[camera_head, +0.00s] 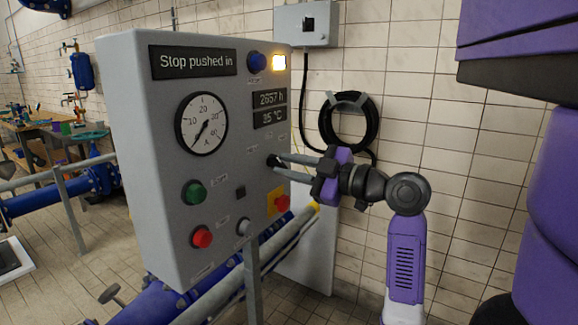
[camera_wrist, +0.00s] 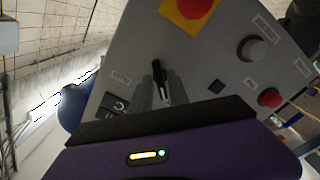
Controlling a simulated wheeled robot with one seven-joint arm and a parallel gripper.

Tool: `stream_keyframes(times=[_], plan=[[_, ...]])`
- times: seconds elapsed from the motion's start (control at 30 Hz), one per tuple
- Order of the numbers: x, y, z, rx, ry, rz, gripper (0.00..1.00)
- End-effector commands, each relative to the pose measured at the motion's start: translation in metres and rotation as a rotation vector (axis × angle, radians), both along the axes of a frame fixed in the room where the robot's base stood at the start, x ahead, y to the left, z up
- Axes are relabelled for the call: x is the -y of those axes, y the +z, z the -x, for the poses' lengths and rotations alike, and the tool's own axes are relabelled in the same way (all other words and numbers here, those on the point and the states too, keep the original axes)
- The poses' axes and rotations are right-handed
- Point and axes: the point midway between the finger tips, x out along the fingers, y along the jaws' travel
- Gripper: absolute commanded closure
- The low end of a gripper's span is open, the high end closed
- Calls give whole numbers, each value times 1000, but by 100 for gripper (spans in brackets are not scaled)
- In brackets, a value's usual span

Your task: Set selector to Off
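The selector (camera_head: 271,161) is a small black knob on the right part of the grey panel face. In the wrist view, its black handle (camera_wrist: 158,73) with a pale mark shows between my fingers. My gripper (camera_head: 279,162) reaches in from the right, its two fingers at the knob. In the wrist view, my gripper's fingertips (camera_wrist: 160,84) stand apart on either side of the handle, and firm contact cannot be made out. The labels around the selector are too small to read.
The grey panel (camera_head: 150,120) carries a display reading "Stop pushed in" (camera_head: 193,62), a gauge (camera_head: 201,123), a lit yellow lamp (camera_head: 279,62), a green button (camera_head: 194,192), a red button (camera_head: 202,237) and a red stop button (camera_head: 281,202) on yellow. Blue pipes (camera_head: 180,300) run below.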

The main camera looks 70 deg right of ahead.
Motion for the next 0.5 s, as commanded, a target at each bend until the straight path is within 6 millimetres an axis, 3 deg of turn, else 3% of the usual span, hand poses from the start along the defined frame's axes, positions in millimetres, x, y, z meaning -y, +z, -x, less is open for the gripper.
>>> stream_keyframes(times=[0.03, 0.1, 0.5], plan=[[0, 0, 0, 0, 0, 0, 91], [0, 0, 0, 0, 0, 0, 100], [-1, 0, 0, 7, 1, -31, 100]])
